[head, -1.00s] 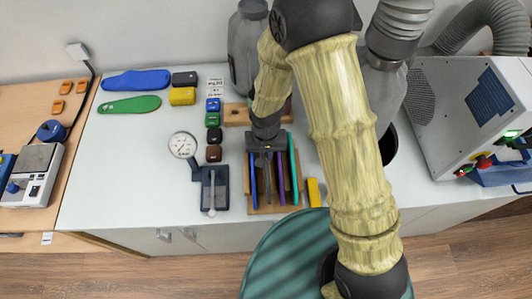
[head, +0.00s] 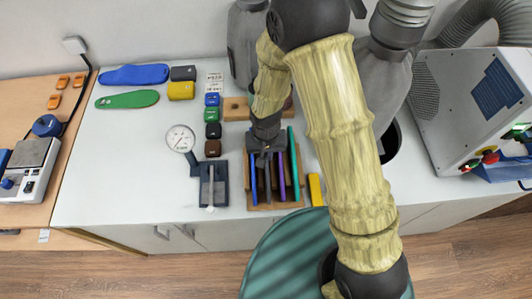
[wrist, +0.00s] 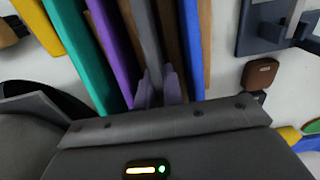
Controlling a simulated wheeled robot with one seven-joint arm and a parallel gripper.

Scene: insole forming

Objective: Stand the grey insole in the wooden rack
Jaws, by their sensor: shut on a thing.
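The wooden rack (head: 274,206) stands near the front edge of the white counter, with a blue, a purple and a teal insole upright in it. My gripper (head: 263,160) is over the rack, pointing down, its fingers shut on the grey insole (head: 268,184). In the wrist view the grey insole (wrist: 146,40) stands on edge between wooden dividers, in the slot between the purple insole (wrist: 112,45) and the blue insole (wrist: 190,45). My fingertips (wrist: 157,90) pinch its near end. The lower edge of the grey insole is hidden, so I cannot tell whether it touches the rack floor.
A dial gauge (head: 181,139) on a dark stand is left of the rack. A yellow block (head: 315,190) lies just right of it. Small coloured blocks and blue and green insoles (head: 127,100) lie further left. A grey machine (head: 470,110) stands at the right.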

